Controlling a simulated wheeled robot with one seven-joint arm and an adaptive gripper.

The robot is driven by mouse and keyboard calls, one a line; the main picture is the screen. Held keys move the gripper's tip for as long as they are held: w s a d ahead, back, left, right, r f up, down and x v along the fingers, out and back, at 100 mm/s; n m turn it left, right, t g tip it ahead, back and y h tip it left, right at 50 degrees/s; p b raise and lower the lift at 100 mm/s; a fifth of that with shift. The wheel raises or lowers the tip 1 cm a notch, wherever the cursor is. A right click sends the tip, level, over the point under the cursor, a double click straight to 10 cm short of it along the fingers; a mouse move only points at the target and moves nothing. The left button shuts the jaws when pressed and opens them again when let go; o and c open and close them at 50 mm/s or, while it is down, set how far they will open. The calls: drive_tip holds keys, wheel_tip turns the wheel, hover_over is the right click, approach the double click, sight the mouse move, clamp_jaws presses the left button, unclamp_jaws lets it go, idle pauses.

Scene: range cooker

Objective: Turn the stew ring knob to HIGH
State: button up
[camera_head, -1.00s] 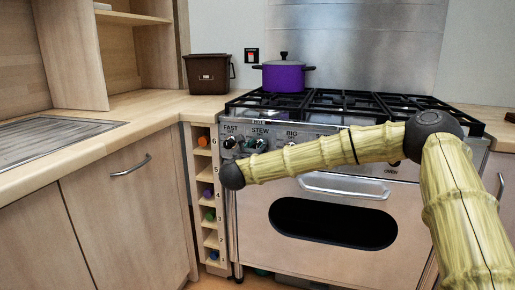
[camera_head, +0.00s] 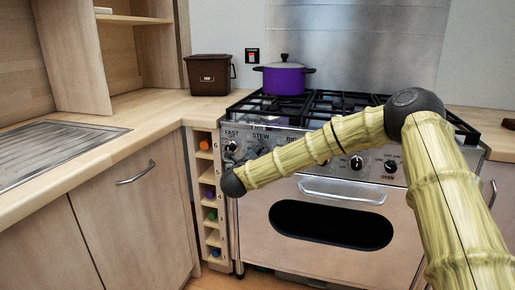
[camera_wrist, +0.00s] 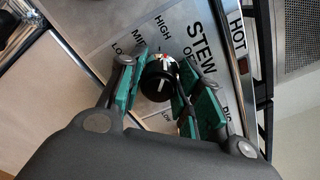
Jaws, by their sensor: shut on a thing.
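The stew ring knob (camera_wrist: 158,84) is a round black knob with a white line on its face, in the middle of the wrist view. The STEW label (camera_wrist: 200,42) and the HIGH, MID and LOW marks lie around it on the steel panel. My gripper (camera_wrist: 163,75) is shut on the knob, with green finger pads on either side. The exact mark the knob points at is hard to read. In the head view the STEW label (camera_head: 261,136) shows, while my arm's dark joint and the link beside it partly hide the knob and gripper.
The FAST knob (camera_head: 231,147) is left of the stew position, and other knobs (camera_head: 356,162) are to the right. The oven door handle (camera_head: 342,192) runs below. A purple pot (camera_head: 283,79) stands on the hob. A bottle rack (camera_head: 208,195) is close on the left.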

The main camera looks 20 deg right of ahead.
drive_tip(key=shift+w+d+r+n+p, duration=0.1)
drive_tip(key=shift+r+n+p, duration=0.1)
drive_tip(key=shift+n+p, duration=0.3)
drive_tip(key=shift+w+r+n+p, duration=0.15)
drive_tip(key=shift+n+p, duration=0.15)
drive_tip(key=shift+n, duration=0.4)
drive_tip(key=shift+s+n, duration=0.1)
drive_tip(key=shift+n, duration=0.2)
drive_tip(key=o, duration=1)
drive_tip(key=shift+f, duration=0.25)
drive_tip(key=shift+f, duration=0.1)
drive_tip(key=v, duration=1.2)
